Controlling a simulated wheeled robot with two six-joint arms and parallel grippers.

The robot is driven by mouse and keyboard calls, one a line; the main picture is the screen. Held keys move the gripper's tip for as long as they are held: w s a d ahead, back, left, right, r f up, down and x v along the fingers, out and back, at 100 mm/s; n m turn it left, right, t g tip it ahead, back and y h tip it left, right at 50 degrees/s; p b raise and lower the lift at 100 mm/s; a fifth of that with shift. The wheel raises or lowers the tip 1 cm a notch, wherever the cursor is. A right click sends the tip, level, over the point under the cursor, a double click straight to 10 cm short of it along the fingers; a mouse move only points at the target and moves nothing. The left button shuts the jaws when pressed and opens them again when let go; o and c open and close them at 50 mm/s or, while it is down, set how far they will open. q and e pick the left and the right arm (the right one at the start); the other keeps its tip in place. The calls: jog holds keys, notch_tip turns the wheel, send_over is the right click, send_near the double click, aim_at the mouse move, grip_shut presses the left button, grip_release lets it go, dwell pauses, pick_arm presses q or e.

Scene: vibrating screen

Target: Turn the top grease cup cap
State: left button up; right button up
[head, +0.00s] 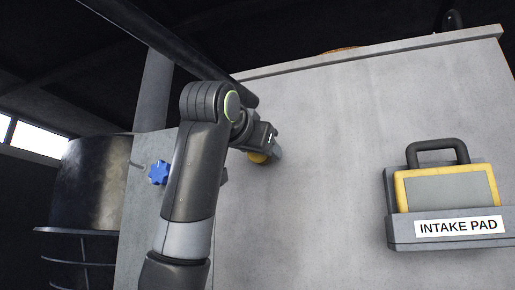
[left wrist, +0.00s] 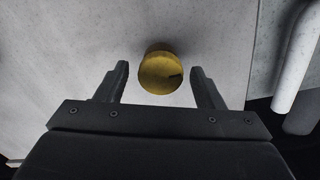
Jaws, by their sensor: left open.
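A yellow, round grease cup cap (left wrist: 160,74) with a dark mark on its face sticks out from the grey wall panel in the left wrist view. My left gripper (left wrist: 162,82) is open, with one finger on each side of the cap and visible gaps between. In the head view my left gripper (head: 272,146) is at the panel, and part of the yellow cap (head: 257,157) shows just below it. The rest of the cap is hidden behind the gripper there. My right gripper is in neither view.
A blue knob (head: 159,172) sits on the panel to the left of my arm. An intake pad (head: 447,188) with a yellow frame rests in a labelled holder (head: 400,232) on the right. A dark beam (head: 150,35) crosses above my arm. The panel between gripper and holder is clear.

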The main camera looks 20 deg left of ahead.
pick_arm(q)
jog(key=s+b, duration=0.9)
jog(key=s, duration=0.8)
jog(key=shift+s+a, duration=0.2)
jog(key=shift+a, duration=0.1)
jog(key=shift+f, duration=0.1)
